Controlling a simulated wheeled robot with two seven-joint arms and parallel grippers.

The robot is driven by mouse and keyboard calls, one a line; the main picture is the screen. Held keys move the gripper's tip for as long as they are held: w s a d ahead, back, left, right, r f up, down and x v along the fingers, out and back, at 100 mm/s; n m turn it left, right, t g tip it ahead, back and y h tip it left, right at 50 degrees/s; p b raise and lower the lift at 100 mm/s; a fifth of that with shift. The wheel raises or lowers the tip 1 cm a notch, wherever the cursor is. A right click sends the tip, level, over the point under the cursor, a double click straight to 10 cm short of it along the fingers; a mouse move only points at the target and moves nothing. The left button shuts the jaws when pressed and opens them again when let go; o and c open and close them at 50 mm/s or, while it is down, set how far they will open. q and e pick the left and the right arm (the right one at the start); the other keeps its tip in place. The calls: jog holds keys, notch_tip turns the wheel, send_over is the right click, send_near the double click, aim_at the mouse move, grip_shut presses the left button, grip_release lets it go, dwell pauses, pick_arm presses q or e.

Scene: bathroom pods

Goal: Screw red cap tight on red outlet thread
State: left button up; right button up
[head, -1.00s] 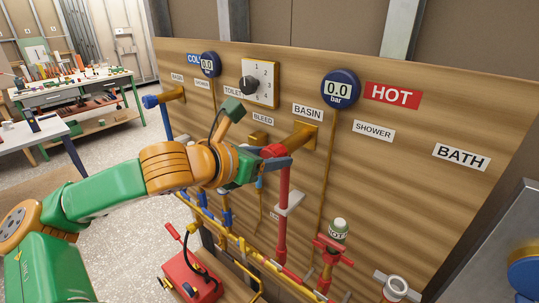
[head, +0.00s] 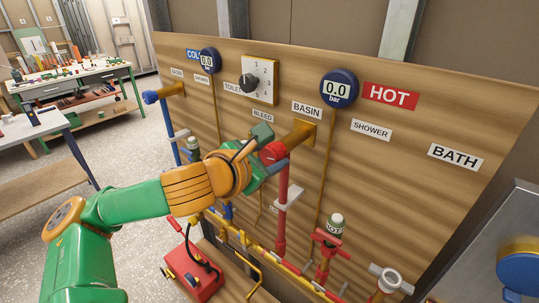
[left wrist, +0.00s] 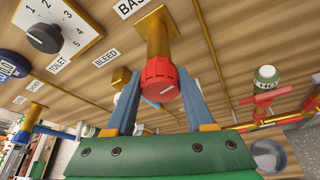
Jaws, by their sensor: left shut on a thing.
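The red cap (head: 272,152) sits at the front end of the brass BASIN outlet (head: 299,137), which sticks out from the wooden board. In the left wrist view the cap (left wrist: 160,80) is in line with the brass pipe (left wrist: 156,35), and a short white mark shows on its face. My left gripper (left wrist: 162,98) has one blue-grey finger on each side of the cap and is shut on it. In the head view my left gripper (head: 267,151) partly covers the cap. The thread is hidden under the cap. My right gripper is in neither view.
A red vertical pipe (head: 281,222) runs just below the outlet. A red-handled valve (head: 329,241) and a white-rimmed outlet (head: 390,280) stand lower right. A red pump box (head: 193,275) is below my arm. A selector dial (head: 249,81) is on the board above.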

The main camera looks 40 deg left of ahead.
pick_arm(q)
jog(key=shift+f+m+y+b, duration=0.1)
jog(key=shift+m+y+b, duration=0.25)
jog(key=shift+b, duration=0.25)
grip_shut()
jog(key=shift+m, duration=0.25)
jog(key=o, duration=1.1)
grip_release()
jog(key=shift+w+d, duration=0.1)
jog(key=shift+w, duration=0.05)
